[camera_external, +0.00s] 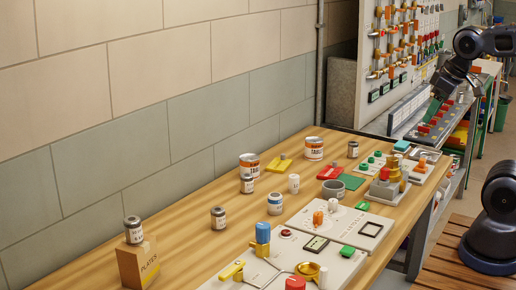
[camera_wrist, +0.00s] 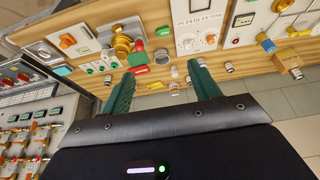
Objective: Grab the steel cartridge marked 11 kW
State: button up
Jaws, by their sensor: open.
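Several small grey steel cartridges with dark tops and pale labels stand on the wooden bench. One cartridge (camera_external: 133,230) is on a box marked PLATES (camera_external: 138,265); others are at the front left (camera_external: 218,218), by the wall (camera_external: 247,184) and farther back (camera_external: 353,149). Their markings are too small to read, so I cannot tell which says 11 kW. In the wrist view, one cartridge (camera_wrist: 229,67) is right of the fingers and one is on the box (camera_wrist: 296,73). My gripper (camera_wrist: 161,72), also in the external view (camera_external: 433,107), is open and empty, above and apart from the bench.
Two orange-and-white cans (camera_external: 249,165) (camera_external: 314,148), a grey cup (camera_external: 333,190) and a white cylinder (camera_external: 294,183) stand among the cartridges. Switch panels (camera_external: 340,222) with knobs line the bench's right side. A wall runs behind. The bench's left front has bare wood.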

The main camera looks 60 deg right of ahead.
jog(key=w+a+r+n+g, duration=0.1)
jog(key=w+a+r+n, duration=0.15)
jog(key=w, duration=0.45)
jog(key=w+a+r+n, duration=0.1)
jog(key=w+a+n, duration=0.15)
jog(key=w, duration=0.55)
jog(key=n+g, duration=0.4)
jog(key=n, duration=1.1)
send_over(218, 209)
notch_tip(218, 209, down, 23)
jog(key=shift+w+d+f, duration=0.1)
jog(key=shift+w, duration=0.05)
jog(key=shift+w+a+f, duration=0.1)
jog(key=shift+a+f, duration=0.1)
jog(key=shift+f, duration=0.3)
jog(key=shift+s+f, duration=0.15)
jog(key=shift+f, duration=2.45)
jog(key=shift+s+f, duration=0.15)
jog(key=shift+f, duration=2.4)
jog(key=c, duration=1.2)
jog(key=shift+r, duration=0.15)
